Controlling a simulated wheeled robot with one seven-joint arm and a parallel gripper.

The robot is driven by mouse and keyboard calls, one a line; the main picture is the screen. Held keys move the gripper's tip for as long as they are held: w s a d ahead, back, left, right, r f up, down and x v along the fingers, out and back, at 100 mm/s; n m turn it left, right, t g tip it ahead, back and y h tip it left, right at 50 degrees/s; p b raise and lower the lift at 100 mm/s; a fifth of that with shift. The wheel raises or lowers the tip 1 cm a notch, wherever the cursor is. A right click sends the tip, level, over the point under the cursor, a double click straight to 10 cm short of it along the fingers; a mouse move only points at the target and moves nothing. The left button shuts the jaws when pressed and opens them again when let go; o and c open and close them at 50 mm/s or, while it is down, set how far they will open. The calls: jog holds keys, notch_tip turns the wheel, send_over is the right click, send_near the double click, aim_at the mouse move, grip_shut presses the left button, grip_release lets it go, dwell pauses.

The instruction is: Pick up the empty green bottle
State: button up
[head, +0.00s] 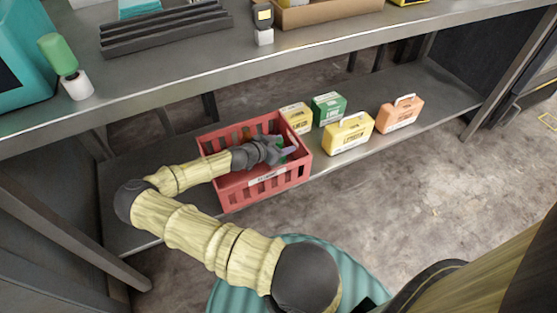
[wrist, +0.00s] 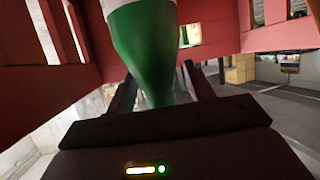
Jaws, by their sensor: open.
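A green bottle (wrist: 146,48) with a white band fills the upper middle of the wrist view, its narrower end toward my gripper. Only a bit of green shows beside the gripper in the head view, inside the red crate (head: 237,193) on the lower shelf. My gripper (head: 287,151) reaches down into this crate. In the wrist view my gripper (wrist: 158,84) is open, with one dark finger on each side of the bottle's narrow part. I cannot tell whether the fingers touch it. Whether the bottle is empty does not show.
Crate walls surround the gripper closely. Yellow, green and orange boxes (head: 400,114) stand right of the crate. The upper shelf (head: 190,85) overhangs behind, bearing a green-and-white item (head: 62,62), a dark rack and a cardboard tray. Floor at right is clear.

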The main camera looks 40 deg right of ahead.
grip_shut()
jog(key=shift+r, duration=0.3)
notch_tip(320, 180, up, 7)
jog(key=p, duration=0.3)
jog(key=shift+f, duration=0.2)
jog(key=w+a+p, duration=0.2)
jog(key=w+a, duration=0.2)
jog(key=a, duration=1.3)
jog(key=shift+w+a, duration=0.15)
jog(key=shift+a, duration=0.15)
jog(key=shift+f, duration=0.1)
